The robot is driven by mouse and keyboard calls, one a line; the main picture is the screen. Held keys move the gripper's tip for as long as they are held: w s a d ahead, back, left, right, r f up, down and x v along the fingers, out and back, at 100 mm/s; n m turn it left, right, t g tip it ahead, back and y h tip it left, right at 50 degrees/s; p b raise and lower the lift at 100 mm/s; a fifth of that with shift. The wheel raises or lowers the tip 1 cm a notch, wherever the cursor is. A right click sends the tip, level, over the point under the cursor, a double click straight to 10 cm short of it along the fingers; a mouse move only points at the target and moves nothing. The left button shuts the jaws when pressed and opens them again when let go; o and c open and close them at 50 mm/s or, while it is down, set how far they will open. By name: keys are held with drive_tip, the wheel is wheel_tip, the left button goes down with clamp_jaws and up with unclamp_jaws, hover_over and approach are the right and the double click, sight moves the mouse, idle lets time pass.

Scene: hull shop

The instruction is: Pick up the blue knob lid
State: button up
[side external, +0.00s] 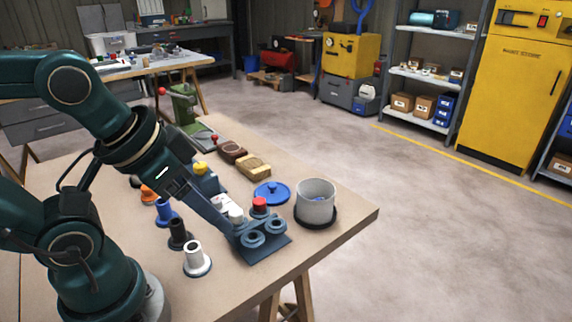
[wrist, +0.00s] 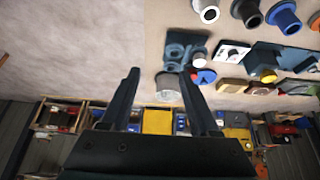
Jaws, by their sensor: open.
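The blue knob lid (side external: 271,193) lies flat on the table with its knob up, just left of a grey pot (side external: 316,203) in the side view. In the wrist view the lid (wrist: 208,76) shows partly, beside the right finger. My gripper (side external: 228,228) reaches down from the left over the near part of the table, left of the lid and apart from it. In the wrist view my gripper (wrist: 158,74) has its two fingers spread with nothing held between them; the pot (wrist: 168,92) shows beyond them.
A dark holder with rings (side external: 262,240) and a red-topped piece (side external: 259,205) stand close in front of the lid. A yellowish brush-like block (side external: 253,167) lies behind it. White (side external: 196,258), black and blue flanged pieces stand at the left. The table's right corner is clear.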

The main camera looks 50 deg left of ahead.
drive_tip(key=w+a+r+t, duration=0.1)
drive_tip(key=w+a+r, duration=0.1)
drive_tip(key=w+r, duration=0.45)
drive_tip(key=n+g+y, duration=0.1)
drive_tip(key=n+g, duration=0.3)
hover_over(272, 184)
drive_tip(key=s, duration=0.2)
drive_tip(key=f, duration=1)
drive_tip(key=d+f, duration=0.1)
drive_tip(key=f, duration=0.5)
drive_tip(key=shift+w, duration=0.2)
drive_tip(key=shift+a+f+n, duration=0.15)
drive_tip(key=shift+f+n, duration=0.15)
drive_tip(key=shift+x, duration=2.15)
drive_tip(key=shift+w, duration=0.1)
